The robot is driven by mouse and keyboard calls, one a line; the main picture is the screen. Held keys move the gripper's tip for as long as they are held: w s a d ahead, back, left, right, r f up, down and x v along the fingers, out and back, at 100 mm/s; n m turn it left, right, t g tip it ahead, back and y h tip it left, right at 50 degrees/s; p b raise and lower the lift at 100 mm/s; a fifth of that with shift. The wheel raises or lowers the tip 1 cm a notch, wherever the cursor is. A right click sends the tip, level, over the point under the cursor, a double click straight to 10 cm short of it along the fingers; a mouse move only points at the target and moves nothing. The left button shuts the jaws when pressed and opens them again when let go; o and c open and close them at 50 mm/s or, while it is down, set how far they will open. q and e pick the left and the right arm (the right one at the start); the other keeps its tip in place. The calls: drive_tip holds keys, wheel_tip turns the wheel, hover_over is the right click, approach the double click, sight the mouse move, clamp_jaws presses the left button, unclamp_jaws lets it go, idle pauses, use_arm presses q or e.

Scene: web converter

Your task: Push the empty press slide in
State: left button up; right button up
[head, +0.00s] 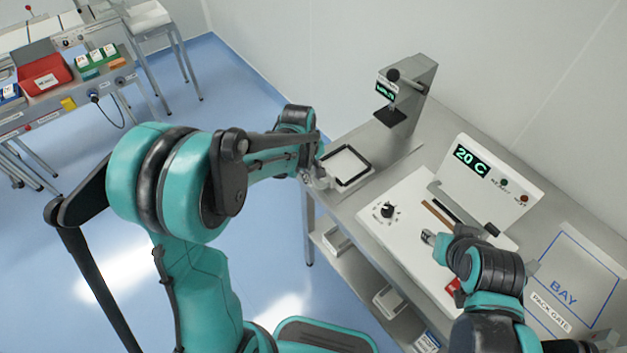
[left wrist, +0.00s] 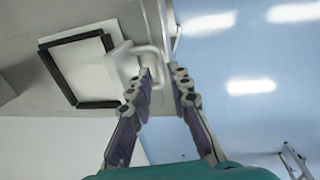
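The press slide (head: 347,167) is a flat white square in a black frame, with nothing on it. It sits out in front of the press (head: 408,88), whose dark pad (head: 390,115) hangs behind it. The left wrist view also shows the slide (left wrist: 65,72), with its pale handle (left wrist: 148,49) toward my fingers. My left gripper (head: 314,178) is at the slide's near left side. Its fingers (left wrist: 163,76) are apart, close to the handle; whether they touch it I cannot tell. My right gripper (head: 430,238) is over the white panel, its finger opening unclear.
A white panel with a black knob (head: 387,211) and a "20 C" display (head: 473,161) stands right of the slide. A blue-outlined bay (head: 590,262) lies at the far right. Another bench with a red bin (head: 44,74) is at upper left. Floor between is clear.

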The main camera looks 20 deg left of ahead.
sight(358, 158)
use_arm(q)
drive_tip(key=shift+d+f, duration=0.1)
drive_tip(key=shift+f, duration=0.7)
drive_tip(key=shift+w, duration=0.1)
clamp_jaws()
drive_tip(key=w+d, duration=0.3)
drive_tip(key=w, duration=0.1)
drive_tip(key=w+d, duration=0.4)
drive_tip(key=w, duration=0.1)
drive_tip(key=w+d, duration=0.3)
drive_tip(key=w, duration=0.1)
drive_tip(key=shift+w+d+b, duration=0.25)
drive_tip(key=shift+d+b, duration=0.05)
drive_tip(key=shift+r, duration=0.1)
